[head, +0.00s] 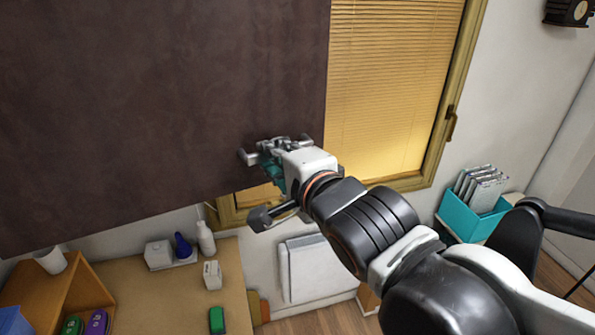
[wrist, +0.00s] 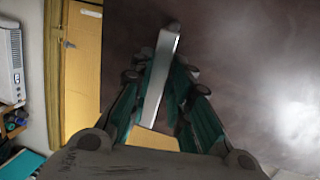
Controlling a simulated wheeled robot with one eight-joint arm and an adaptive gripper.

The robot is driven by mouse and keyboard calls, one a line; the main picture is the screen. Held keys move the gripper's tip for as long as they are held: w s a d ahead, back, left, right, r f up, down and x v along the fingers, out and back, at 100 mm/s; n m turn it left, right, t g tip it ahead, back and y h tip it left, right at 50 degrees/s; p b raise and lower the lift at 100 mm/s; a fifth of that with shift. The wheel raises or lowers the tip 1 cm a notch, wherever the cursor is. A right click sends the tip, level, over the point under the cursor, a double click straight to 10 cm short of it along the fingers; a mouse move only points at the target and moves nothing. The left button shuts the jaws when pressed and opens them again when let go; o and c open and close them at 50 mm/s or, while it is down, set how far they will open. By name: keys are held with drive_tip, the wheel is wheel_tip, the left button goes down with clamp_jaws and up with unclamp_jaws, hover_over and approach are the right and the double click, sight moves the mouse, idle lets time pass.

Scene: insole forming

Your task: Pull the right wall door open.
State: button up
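The right wall door (head: 150,100) is a large dark brown panel filling the upper left of the head view. It also fills the right side of the wrist view (wrist: 260,70). Its silver bar handle (wrist: 160,75) is near the door's lower right corner. My gripper (head: 274,158) is at that corner in the head view. In the wrist view its teal-padded fingers (wrist: 161,80) stand on either side of the handle, close against it, and look shut on it. The gripper partly hides the handle in the head view.
A window with yellow blinds (head: 390,85) is behind and right of the door. Below stand a wooden desk (head: 150,290) with small bottles and boxes, a white wall heater (head: 315,268) and a teal file box (head: 470,218). Some floor shows between desk and file box.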

drive_tip(key=v, duration=1)
idle(0.4)
drive_tip(key=d+f+n+g+h+b, duration=0.2)
drive_tip(key=d+f+n+b, duration=0.2)
drive_tip(key=f+b, duration=0.8)
drive_tip(key=s+d+f+n+g+h+b, duration=0.1)
drive_tip(key=d+f+n+b, duration=0.3)
drive_tip(key=f+b, duration=0.9)
drive_tip(key=d+f+n+g+h+b, duration=0.3)
drive_tip(key=d+f+b, duration=0.6)
drive_tip(key=f, duration=2.2)
drive_tip(key=n+g+b, duration=0.1)
drive_tip(key=n+b, duration=0.1)
drive_tip(key=b, duration=0.2)
drive_tip(key=shift+s+d, duration=0.2)
